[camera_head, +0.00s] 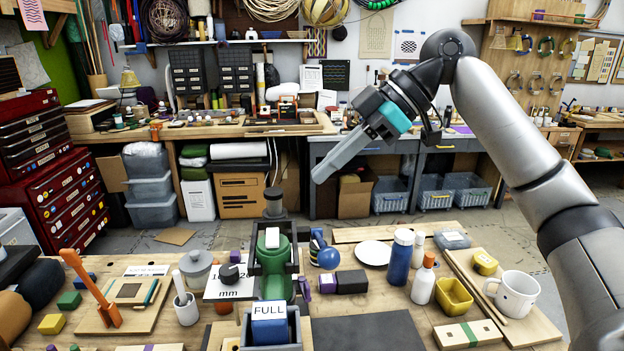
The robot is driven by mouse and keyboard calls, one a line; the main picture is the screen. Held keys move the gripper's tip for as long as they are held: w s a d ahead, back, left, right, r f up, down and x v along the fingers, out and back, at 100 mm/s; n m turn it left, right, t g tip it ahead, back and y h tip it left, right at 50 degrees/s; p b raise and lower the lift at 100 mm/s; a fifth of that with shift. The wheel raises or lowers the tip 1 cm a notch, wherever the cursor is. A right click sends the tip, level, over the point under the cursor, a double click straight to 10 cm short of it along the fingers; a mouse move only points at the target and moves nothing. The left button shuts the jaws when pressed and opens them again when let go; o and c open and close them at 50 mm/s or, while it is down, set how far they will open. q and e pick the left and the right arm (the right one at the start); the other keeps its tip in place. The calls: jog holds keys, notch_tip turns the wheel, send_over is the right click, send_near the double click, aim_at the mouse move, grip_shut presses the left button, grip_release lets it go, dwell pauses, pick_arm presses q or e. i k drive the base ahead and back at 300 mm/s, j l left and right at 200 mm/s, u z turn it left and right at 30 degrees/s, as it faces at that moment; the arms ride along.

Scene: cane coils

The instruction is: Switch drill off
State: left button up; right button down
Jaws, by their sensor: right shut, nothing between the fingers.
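A green machine body (273,272), which looks like the drill, stands upright in a dark frame on the near workbench, left of centre. A small white part (272,238) shows on its upper front. I cannot tell whether the drill is running. My right gripper (319,176) is shut and empty. It is in the air above and to the right of the drill, its fingers pointing down and left, apart from everything. My left gripper is out of view.
A blue box marked FULL (269,325) stands in front of the drill. A blue bottle (400,257), a white bottle (422,282), a yellow tub (454,297) and a mug (513,294) stand to the right. A dark mat (366,332) lies clear at the front.

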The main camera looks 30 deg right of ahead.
aim_at(272, 240)
jog(key=k, duration=2)
